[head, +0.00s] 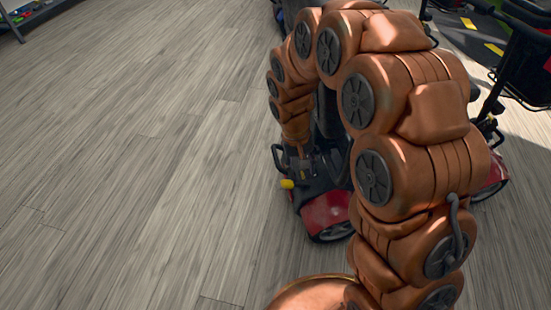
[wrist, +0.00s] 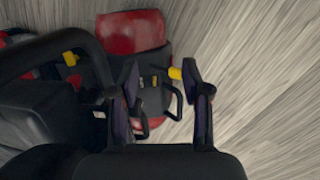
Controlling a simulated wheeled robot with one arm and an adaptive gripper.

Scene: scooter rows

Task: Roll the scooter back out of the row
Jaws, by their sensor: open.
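A red and black scooter stands partly behind my arm in the head view, with its red cover (head: 327,212) low and a black wheel under it. A yellow lever (head: 287,184) and a black loop handle stick out on its left side. In the wrist view I look down on the same red cover (wrist: 132,32), the yellow lever (wrist: 175,73) and the black loop handle (wrist: 178,105). My gripper (wrist: 162,74) is open, its two dark fingers apart above this side of the scooter. The handle shows between them; contact cannot be told. My arm hides much of the scooter.
Another red scooter (head: 492,180) stands to the right, partly behind my arm. Further black scooter parts (head: 525,65) show at the upper right. A shelf (head: 22,14) stands at the far upper left. The wooden floor (head: 130,160) on the left is wide and clear.

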